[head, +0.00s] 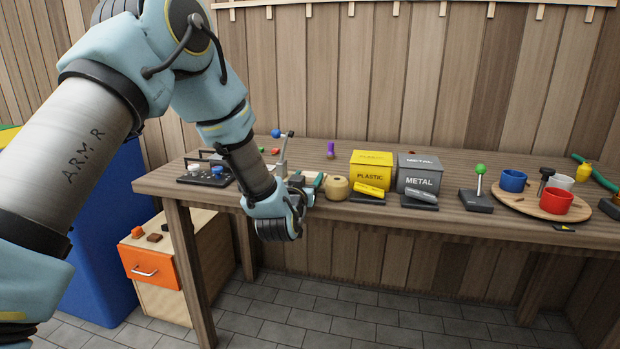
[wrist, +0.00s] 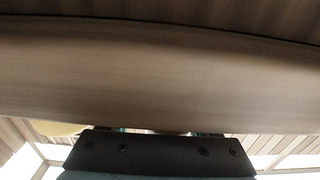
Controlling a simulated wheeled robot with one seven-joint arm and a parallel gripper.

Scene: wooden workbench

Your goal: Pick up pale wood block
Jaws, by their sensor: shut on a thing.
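My gripper (head: 307,183) is at the front left part of the workbench, beside a grey lever fixture. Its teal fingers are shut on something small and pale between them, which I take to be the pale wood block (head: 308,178). The block is mostly hidden by the fingers and the wrist. I cannot tell whether the block touches the bench.
A round tan piece (head: 337,188) stands just right of my gripper. Yellow (head: 371,158) and grey (head: 419,163) bins are farther right. A green-knobbed joystick (head: 479,185) and a round board (head: 515,201) with cups follow. A wooden surface (wrist: 160,75) fills much of the wrist view.

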